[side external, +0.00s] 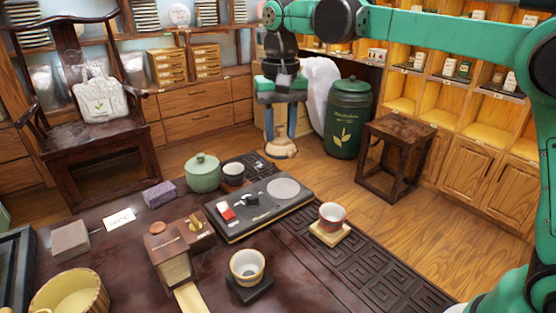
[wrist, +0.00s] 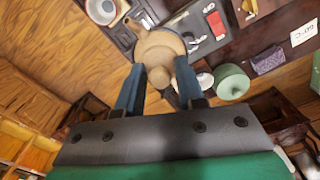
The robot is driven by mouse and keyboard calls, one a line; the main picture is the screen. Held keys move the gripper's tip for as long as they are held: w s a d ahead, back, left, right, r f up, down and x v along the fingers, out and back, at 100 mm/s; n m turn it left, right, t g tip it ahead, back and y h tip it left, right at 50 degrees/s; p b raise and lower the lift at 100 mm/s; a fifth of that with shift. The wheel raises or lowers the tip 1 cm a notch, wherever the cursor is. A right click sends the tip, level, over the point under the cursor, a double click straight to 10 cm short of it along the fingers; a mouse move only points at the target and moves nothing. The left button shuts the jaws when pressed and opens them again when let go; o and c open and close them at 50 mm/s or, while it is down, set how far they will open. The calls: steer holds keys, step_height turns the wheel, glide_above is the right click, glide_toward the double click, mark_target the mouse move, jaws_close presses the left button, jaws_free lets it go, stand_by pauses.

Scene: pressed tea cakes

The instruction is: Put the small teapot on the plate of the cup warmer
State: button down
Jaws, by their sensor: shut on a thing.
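The small tan clay teapot (side external: 283,150) hangs below my gripper (side external: 282,112). My gripper is shut on it and holds it in the air, upright as far as I can tell. In the wrist view the teapot (wrist: 158,45) shows its lid and knob between my two fingers (wrist: 159,92). The cup warmer (side external: 240,222) is a flat dark unit with a red switch and a pale round plate (side external: 283,188). The plate is empty in the side view. In the wrist view the teapot covers part of the warmer (wrist: 205,38).
A green lidded pot (side external: 202,174) and a dark cup (side external: 233,168) stand behind the warmer. A reddish cup (side external: 332,212) on a wooden coaster stands to its right. A pale cup (side external: 247,263) and a wooden box (side external: 170,262) are in front. A stool (side external: 398,140) stands beyond.

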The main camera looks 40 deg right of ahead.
steer(key=w+d+f, duration=0.1)
steer(key=w+f, duration=0.1)
steer(key=f, duration=0.2)
steer(key=w+d+f, duration=0.1)
steer(key=d+f, duration=0.1)
steer(key=f, duration=0.2)
steer(key=w+d+f, duration=0.2)
steer(key=f, duration=0.3)
steer(key=shift+w+d+f, duration=0.1)
steer(key=shift+w+d, duration=0.1)
steer(key=shift+w, duration=0.1)
steer(key=shift+f, duration=0.15)
steer(key=c, duration=0.5)
jaws_free()
steer(key=shift+c, duration=0.2)
